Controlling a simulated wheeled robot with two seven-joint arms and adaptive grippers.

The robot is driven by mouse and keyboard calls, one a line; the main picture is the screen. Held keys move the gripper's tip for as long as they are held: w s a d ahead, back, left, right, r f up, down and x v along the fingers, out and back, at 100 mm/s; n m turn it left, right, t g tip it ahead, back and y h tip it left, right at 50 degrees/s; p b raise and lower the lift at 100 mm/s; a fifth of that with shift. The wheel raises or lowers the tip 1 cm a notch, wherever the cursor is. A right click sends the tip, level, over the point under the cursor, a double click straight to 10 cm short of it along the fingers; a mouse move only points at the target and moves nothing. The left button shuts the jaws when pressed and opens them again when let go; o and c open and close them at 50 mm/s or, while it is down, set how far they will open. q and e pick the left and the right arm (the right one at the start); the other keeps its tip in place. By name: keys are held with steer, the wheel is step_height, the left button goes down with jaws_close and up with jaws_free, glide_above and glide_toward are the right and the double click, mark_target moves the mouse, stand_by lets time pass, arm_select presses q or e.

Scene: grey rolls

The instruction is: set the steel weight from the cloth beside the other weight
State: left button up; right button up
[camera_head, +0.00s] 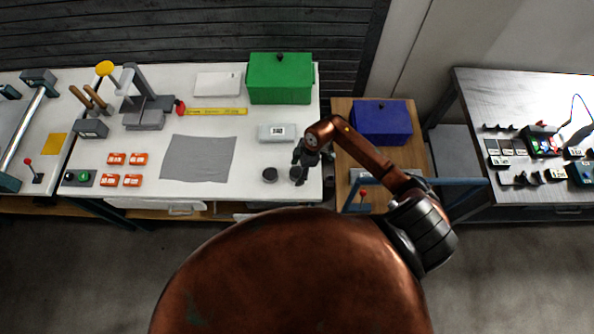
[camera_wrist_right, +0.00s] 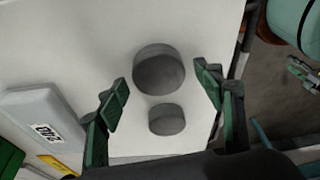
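Two dark grey round weights stand side by side on the white table, a small gap between them. The left weight (camera_head: 270,175) also shows in the right wrist view (camera_wrist_right: 167,120). The right weight (camera_head: 296,173) is partly hidden by my gripper in the head view and looks larger in the right wrist view (camera_wrist_right: 158,72). My right gripper (camera_head: 300,163) is over the right weight. Its two fingers (camera_wrist_right: 161,84) are spread apart on either side of it, with gaps showing. The grey cloth (camera_head: 198,158) lies flat and bare to the left. My left gripper is out of view.
A pale labelled box (camera_head: 277,132) stands behind the weights, with a green box (camera_head: 280,79) and a yellow ruler (camera_head: 218,111) farther back. Orange labelled pieces (camera_head: 132,180) lie left of the cloth. A cart with a blue bin (camera_head: 381,122) stands beyond the table's right edge.

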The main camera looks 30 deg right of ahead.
steer(key=v, duration=1.2)
steer(key=shift+b, duration=0.3)
